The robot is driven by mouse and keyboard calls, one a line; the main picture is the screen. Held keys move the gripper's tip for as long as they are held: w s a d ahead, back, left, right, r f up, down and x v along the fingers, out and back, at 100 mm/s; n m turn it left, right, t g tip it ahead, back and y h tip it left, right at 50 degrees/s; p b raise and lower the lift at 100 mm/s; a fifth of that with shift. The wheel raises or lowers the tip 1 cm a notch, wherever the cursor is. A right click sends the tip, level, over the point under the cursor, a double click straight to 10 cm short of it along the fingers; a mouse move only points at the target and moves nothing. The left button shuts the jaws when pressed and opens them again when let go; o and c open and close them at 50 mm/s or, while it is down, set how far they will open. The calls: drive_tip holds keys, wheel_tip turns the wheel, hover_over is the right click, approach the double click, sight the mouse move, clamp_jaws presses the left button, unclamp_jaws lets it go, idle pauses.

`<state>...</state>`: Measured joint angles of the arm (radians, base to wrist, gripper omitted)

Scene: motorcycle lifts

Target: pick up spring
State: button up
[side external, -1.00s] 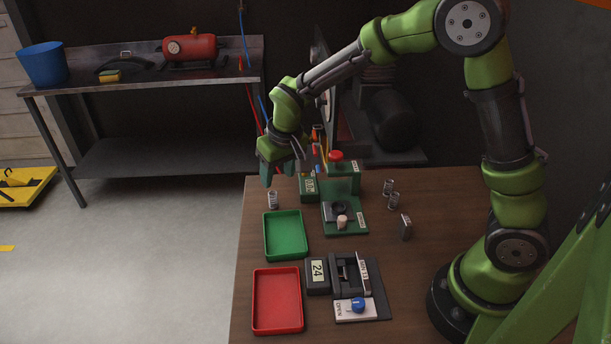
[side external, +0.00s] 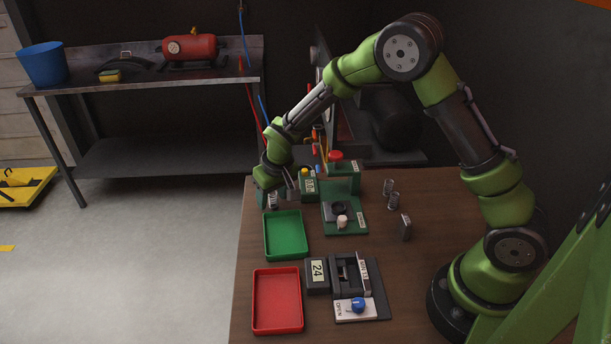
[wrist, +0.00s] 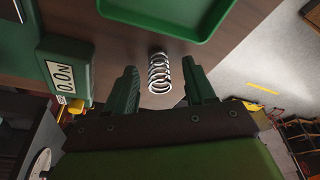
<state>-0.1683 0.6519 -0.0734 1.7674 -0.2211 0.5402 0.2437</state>
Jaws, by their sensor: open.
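A silver coil spring (wrist: 159,73) stands on the wooden table in the wrist view, between the two fingers of my gripper (wrist: 158,86). The fingers are open, one on each side, with gaps to the spring. In the side view my gripper (side external: 272,198) is low at the table's far left corner, just behind the green tray, and the spring (side external: 273,201) shows only partly at its fingers. Two more springs (side external: 391,193) stand together to the right of the green press.
The green tray (side external: 266,238) is close to my gripper, and the red tray (side external: 255,305) is nearer the camera. A green device with a display (wrist: 66,68) stands left of the fingers in the wrist view. A grey clip-like part (side external: 406,228) stands at the right.

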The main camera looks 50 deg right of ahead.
clamp_jaws()
drive_tip(key=shift+r, duration=0.15)
